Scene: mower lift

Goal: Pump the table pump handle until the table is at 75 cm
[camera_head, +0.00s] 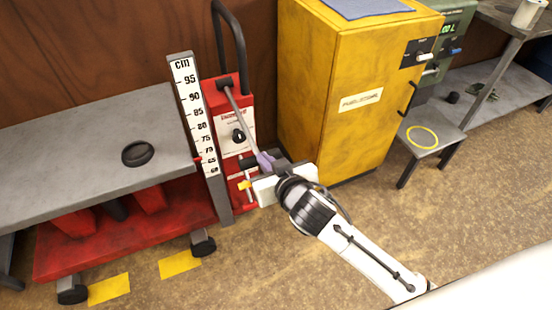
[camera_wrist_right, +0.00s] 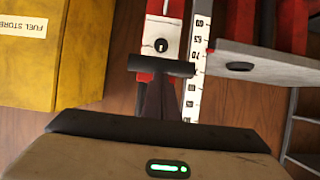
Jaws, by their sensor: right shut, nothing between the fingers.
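The table pump (camera_head: 238,120) is a red unit with a white panel, standing right of the lift table. Its grey handle (camera_head: 243,118) slopes down to the right from a pivot near the top, towards my right gripper (camera_head: 260,163). My right gripper is shut with nothing between its fingers, close to the handle's lower end; I cannot tell whether they touch. The grey lift table (camera_head: 80,150) has a red base. A white cm scale (camera_head: 190,100) stands at its right edge. A red pointer (camera_head: 198,160) sits low on it, roughly 65 to 70. My left gripper is out of view.
A yellow fuel store cabinet (camera_head: 345,90) stands close to the right of the pump. A black ring (camera_head: 137,153) lies on the table. A low stool with a yellow ring (camera_head: 422,137) stands further right. The floor in front is clear, with yellow markings (camera_head: 180,263).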

